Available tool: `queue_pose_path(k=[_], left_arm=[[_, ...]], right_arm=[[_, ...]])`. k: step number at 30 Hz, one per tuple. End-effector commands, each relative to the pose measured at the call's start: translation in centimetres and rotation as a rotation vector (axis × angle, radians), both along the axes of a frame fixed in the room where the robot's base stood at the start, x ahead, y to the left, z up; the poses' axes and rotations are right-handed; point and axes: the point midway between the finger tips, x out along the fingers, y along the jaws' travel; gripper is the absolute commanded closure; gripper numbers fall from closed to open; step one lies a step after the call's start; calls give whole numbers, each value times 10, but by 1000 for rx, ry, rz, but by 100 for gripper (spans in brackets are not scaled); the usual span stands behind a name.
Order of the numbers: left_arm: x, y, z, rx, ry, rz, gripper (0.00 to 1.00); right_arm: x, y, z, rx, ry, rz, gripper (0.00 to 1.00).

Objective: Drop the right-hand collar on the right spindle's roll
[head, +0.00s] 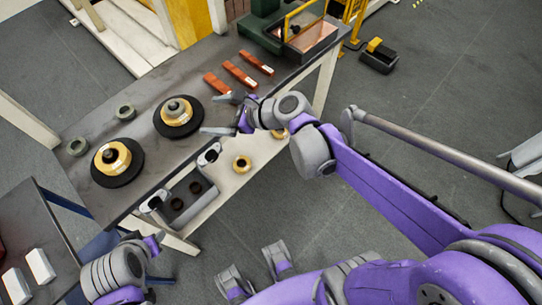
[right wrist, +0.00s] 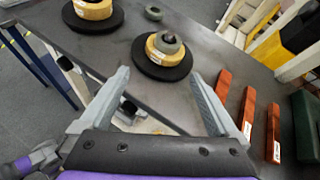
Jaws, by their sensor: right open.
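The right spindle's tan roll (head: 173,118) sits on a black disc; it also shows in the right wrist view (right wrist: 158,52). A grey-green collar (right wrist: 169,43) lies on top of this roll, around the spindle. The left spindle's roll (head: 112,162) shows no collar on top. Two loose grey-green collars lie on the table, one behind the rolls (head: 125,112) and one at the left (head: 78,146). My right gripper (head: 224,114) is open and empty, just right of the right roll, apart from it. My left gripper (head: 152,242) is low at the left; its fingers are unclear.
Several orange-red bars (head: 240,74) lie on the table right of the right roll. A green machine (head: 265,28) stands at the far end. A lower shelf holds yellow rings (head: 242,163) and a grey tray (head: 184,206). A second table (head: 22,222) is at the left.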

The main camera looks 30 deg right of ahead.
Motion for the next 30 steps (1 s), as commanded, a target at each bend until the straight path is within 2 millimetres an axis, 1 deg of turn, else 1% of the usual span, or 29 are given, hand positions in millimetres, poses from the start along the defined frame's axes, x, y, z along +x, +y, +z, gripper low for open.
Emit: queue_pose_path(k=[1, 2, 3, 5, 6, 8, 9, 11, 12, 15, 18, 21, 30], left_arm=[[0, 0, 0, 0, 0, 0, 50], [0, 0, 0, 0, 0, 0, 50], [0, 0, 0, 0, 0, 0, 50], [0, 0, 0, 0, 0, 0, 50], [0, 0, 0, 0, 0, 0, 50], [0, 0, 0, 0, 0, 0, 50], [0, 0, 0, 0, 0, 0, 50], [0, 0, 0, 0, 0, 0, 50], [0, 0, 0, 0, 0, 0, 50], [0, 0, 0, 0, 0, 0, 50], [0, 0, 0, 0, 0, 0, 50], [0, 0, 0, 0, 0, 0, 50], [0, 0, 0, 0, 0, 0, 50]], right_arm=[[-14, 2, -7, -118, -38, 67, 4], [-24, 2, -12, -210, -70, 121, 4], [-39, 1, -20, -351, -117, 209, 4], [-63, -3, -34, -579, -194, 364, 4], [-79, -8, -43, -733, -244, 482, 4], [-102, -18, -56, -952, -318, 669, 4], [-117, -26, -64, -1089, -363, 798, 4], [-136, -39, -74, -1269, -420, 988, 4], [-147, -47, -79, -1371, -454, 1110, 4], [-168, -67, -88, -1565, -514, 1374, 4], [-180, -81, -93, -1676, -545, 1555, 4], [-185, -87, -94, -1725, -560, 1646, 4], [-185, -89, -94, -1735, -563, 1665, 4]])
